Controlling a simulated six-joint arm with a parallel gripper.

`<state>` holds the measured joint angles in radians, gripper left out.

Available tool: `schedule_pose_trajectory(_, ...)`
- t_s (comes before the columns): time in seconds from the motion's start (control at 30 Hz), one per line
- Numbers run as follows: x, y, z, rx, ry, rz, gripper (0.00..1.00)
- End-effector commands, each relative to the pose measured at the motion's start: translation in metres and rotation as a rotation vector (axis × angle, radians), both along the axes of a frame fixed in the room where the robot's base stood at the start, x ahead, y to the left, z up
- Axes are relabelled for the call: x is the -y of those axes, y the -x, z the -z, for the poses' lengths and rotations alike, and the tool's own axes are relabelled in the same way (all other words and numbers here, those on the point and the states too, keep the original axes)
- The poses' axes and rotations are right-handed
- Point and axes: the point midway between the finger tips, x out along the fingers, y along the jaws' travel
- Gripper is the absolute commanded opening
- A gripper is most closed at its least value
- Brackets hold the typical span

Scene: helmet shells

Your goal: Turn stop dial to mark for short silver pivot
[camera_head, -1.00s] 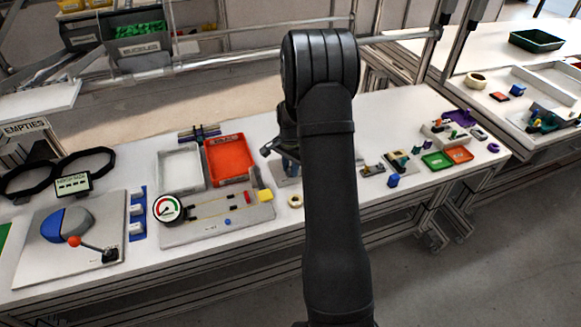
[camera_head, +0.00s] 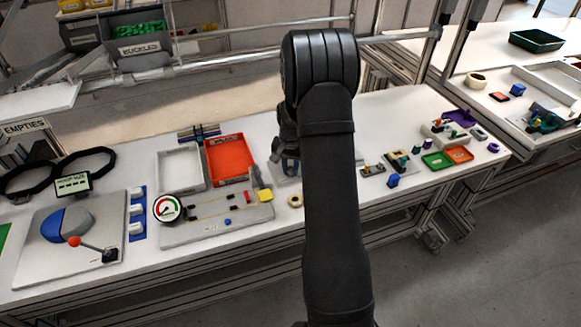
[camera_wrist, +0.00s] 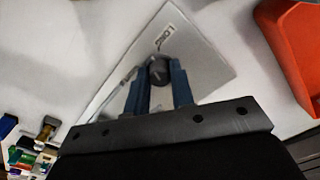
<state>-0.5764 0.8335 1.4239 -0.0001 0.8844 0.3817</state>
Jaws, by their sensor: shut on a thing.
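The stop dial is a small dark round knob (camera_wrist: 159,71) with a pale line on its face, on a light grey plate (camera_wrist: 205,72) in the wrist view. My gripper (camera_wrist: 159,84) has its two blue fingers on either side of the knob, shut on it. In the head view my gripper (camera_head: 288,165) is low over the bench, left of my forearm, and the knob is hidden there. I cannot tell which mark the line points at. No silver pivot can be made out.
A red tray (camera_head: 230,160) and a white tray (camera_head: 181,168) stand left of my gripper. In front of them is a grey board with a round gauge (camera_head: 168,208) and a yellow block (camera_head: 265,196). Small fixtures (camera_head: 398,160) stand to the right. My forearm hides part of the bench.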

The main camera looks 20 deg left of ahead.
Motion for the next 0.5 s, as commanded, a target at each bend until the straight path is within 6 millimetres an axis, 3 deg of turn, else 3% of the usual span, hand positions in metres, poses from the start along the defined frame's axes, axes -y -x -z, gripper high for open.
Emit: schedule_pose_trajectory(0.5, 0.0000, -0.0003, -0.0007, 0.001, 0.000, -0.488, 0.00)
